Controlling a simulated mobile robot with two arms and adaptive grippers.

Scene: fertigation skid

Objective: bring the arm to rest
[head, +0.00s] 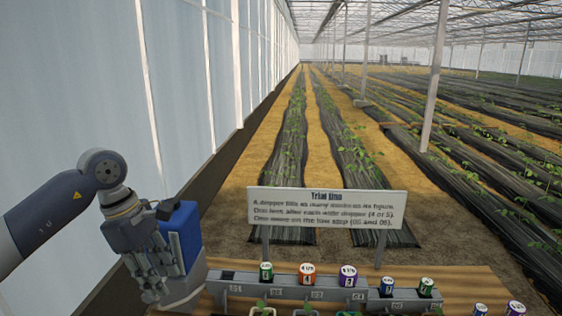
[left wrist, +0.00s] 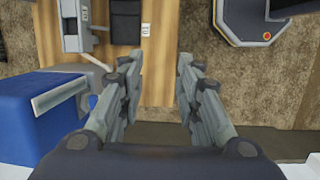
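My left arm (head: 65,205) comes in from the left in the head view. Its gripper (head: 165,285) points down in front of a blue and grey box (head: 184,235) at the left end of the bench. In the left wrist view my left gripper (left wrist: 158,85) has its two fingers well apart, with nothing between them. Below the gap I see wooden bench top and brown ground. The blue box (left wrist: 45,128) lies to the left of the fingers there. My right gripper is in neither view.
A grey rail (head: 322,290) on the wooden bench holds several coloured, numbered droppers, such as a red one (head: 307,274). Two more stand at the lower right. A sign (head: 326,208) stands behind the rail. Small seedlings show along the bottom edge. A translucent wall (head: 180,80) rises at the left.

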